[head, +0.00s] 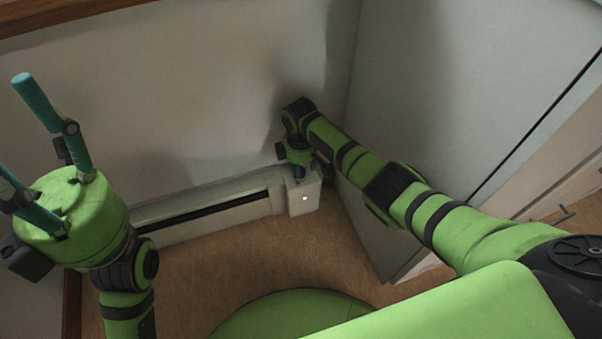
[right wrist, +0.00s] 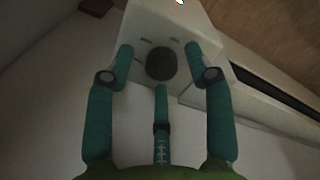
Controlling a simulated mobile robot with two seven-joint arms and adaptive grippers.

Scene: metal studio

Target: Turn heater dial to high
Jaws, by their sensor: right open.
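The white baseboard heater (head: 200,207) runs along the foot of the wall, with a box-shaped end unit (head: 304,197) at its right end. A small light glows on the front of that unit. In the right wrist view the dark round dial (right wrist: 161,64) sits on the unit's face. My right gripper (head: 301,176) is at the top of the end unit. In the wrist view its teal fingers (right wrist: 158,62) are spread around the dial, with a gap on each side. My left gripper (head: 20,135) is raised at the left, its teal fingers apart and empty.
A wall corner and a pale panel (head: 440,110) stand close to the right of the end unit. A cabinet with a dark handle (head: 565,213) is at the far right. The brown floor (head: 270,255) in front of the heater is clear.

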